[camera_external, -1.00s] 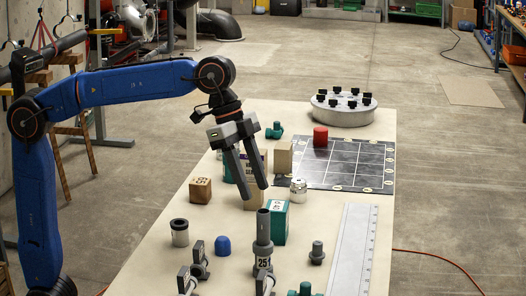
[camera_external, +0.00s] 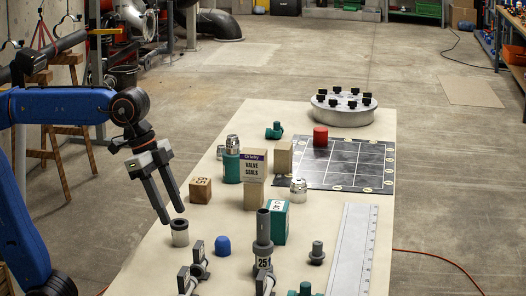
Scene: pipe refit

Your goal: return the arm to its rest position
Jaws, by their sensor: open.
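My gripper (camera_external: 173,216) hangs from my blue arm at the left side of the table (camera_external: 326,213). Its two dark fingers point down and stand apart, with nothing between them. The fingertips are above or just behind a small grey cup (camera_external: 180,233); I cannot tell whether they touch it. My arm is bent, with its elbow side cut off by the left edge of the picture.
A wooden cube (camera_external: 201,190), a blue dome (camera_external: 222,245) and a grey pipe piece marked 25 (camera_external: 263,247) stand nearby. A boxed label block (camera_external: 253,165), a red cylinder (camera_external: 320,137) on a dark grid mat (camera_external: 345,170) and a round flange (camera_external: 343,113) stand farther back.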

